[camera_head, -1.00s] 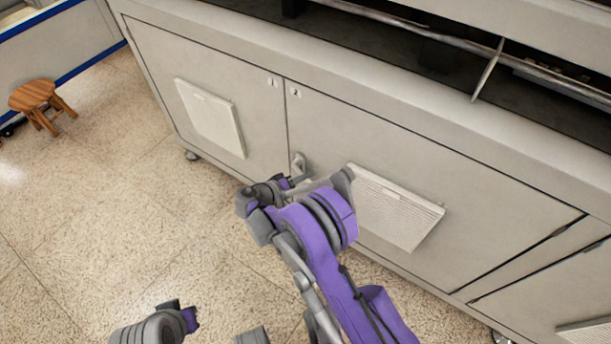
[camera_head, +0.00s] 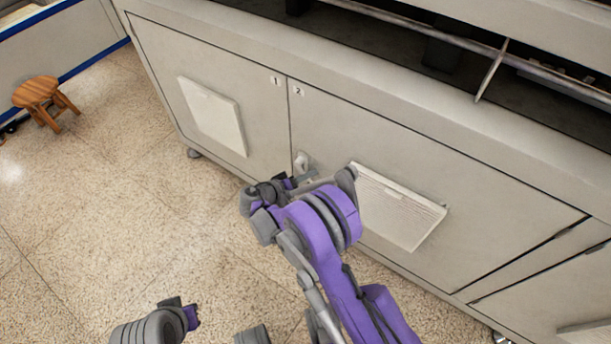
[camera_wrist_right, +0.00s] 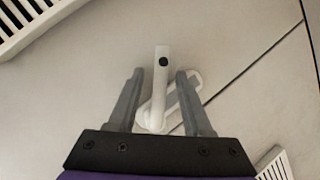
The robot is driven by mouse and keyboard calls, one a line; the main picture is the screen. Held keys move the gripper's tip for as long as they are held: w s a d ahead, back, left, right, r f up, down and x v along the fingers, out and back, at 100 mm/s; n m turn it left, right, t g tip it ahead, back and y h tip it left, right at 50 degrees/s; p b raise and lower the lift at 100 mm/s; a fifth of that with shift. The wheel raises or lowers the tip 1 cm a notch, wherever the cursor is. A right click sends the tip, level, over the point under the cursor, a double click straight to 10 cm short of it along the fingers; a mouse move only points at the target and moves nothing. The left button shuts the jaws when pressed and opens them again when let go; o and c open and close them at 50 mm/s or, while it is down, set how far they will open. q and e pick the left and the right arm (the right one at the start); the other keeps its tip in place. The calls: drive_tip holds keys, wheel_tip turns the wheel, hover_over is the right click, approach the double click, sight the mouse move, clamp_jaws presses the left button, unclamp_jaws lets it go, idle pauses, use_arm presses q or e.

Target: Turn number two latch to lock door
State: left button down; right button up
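Door two (camera_head: 380,135) of the grey cabinet carries a small "2" label (camera_head: 298,91) at its upper left corner. Its pale latch (camera_head: 302,160) is at the door's left edge and shows in the right wrist view as a white handle (camera_wrist_right: 157,95) with a dark dot near its top end. My right gripper (camera_wrist_right: 158,74) is open, with one finger on each side of the handle and a gap visible on both sides. In the head view the right gripper (camera_head: 295,180) is just below the latch, partly hidden by its own wrist. My left gripper's fingers are not seen.
Door one (camera_head: 255,130) is left of the seam, with a white vent panel (camera_head: 213,115). Another vent panel (camera_head: 398,207) is on door two, close right of my right wrist. A wooden stool (camera_head: 38,95) stands far left.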

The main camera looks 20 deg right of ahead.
drive_tip(key=p+v, duration=0.2)
drive_tip(key=v, duration=0.9)
drive_tip(key=shift+d, duration=0.1)
